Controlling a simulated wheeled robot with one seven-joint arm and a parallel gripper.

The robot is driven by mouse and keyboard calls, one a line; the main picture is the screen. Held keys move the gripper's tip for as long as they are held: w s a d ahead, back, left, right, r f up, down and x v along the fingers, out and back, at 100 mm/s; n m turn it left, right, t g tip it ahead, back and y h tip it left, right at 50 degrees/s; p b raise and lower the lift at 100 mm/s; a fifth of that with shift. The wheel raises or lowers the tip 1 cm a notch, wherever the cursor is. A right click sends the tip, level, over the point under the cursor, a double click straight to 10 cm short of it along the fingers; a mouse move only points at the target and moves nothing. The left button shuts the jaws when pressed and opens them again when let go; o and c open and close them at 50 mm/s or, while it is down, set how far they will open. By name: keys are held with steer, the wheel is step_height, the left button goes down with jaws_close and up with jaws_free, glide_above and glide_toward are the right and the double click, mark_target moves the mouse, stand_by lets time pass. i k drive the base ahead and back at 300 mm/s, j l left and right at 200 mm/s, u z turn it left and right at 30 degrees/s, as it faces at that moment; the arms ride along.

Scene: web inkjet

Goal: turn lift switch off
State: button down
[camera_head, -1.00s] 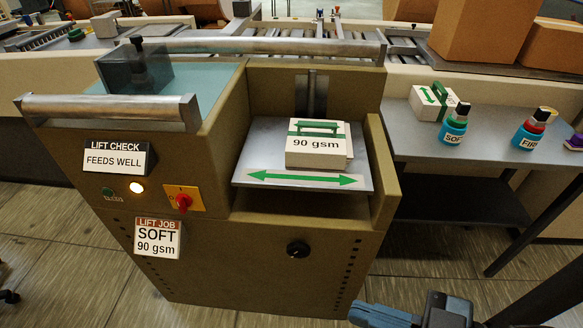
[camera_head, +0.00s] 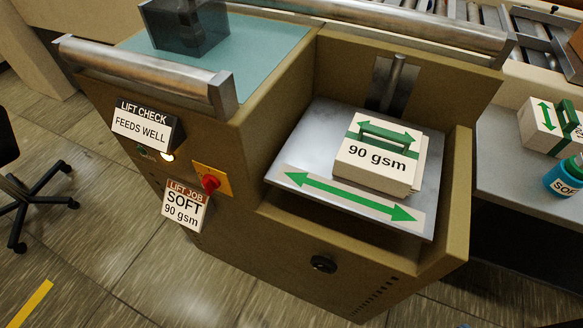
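The lift switch is a red rotary knob (camera_head: 210,183) on a yellow plate (camera_head: 220,178), on the front of the brown lift cabinet (camera_head: 300,250). Which setting the knob points to is too small to tell. A round lamp (camera_head: 167,157) beside it glows, under the "LIFT CHECK / FEEDS WELL" sign (camera_head: 142,129). A "LIFT JOB SOFT 90 gsm" card (camera_head: 184,207) hangs below the switch. My gripper is not in view.
A 90 gsm paper stack (camera_head: 378,158) lies on the metal lift tray (camera_head: 300,150). A black round knob (camera_head: 323,264) sits low on the cabinet. A side table (camera_head: 490,160) with a blue bottle (camera_head: 565,178) stands right. A wheeled chair (camera_head: 40,190) stands left; floor before the cabinet looks clear.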

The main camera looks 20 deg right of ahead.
mark_target(209, 183)
steer(key=i+j+u, duration=0.2)
steer(key=j+u, duration=0.2)
steer(key=i+j+u, duration=0.2)
steer(key=u, duration=0.25)
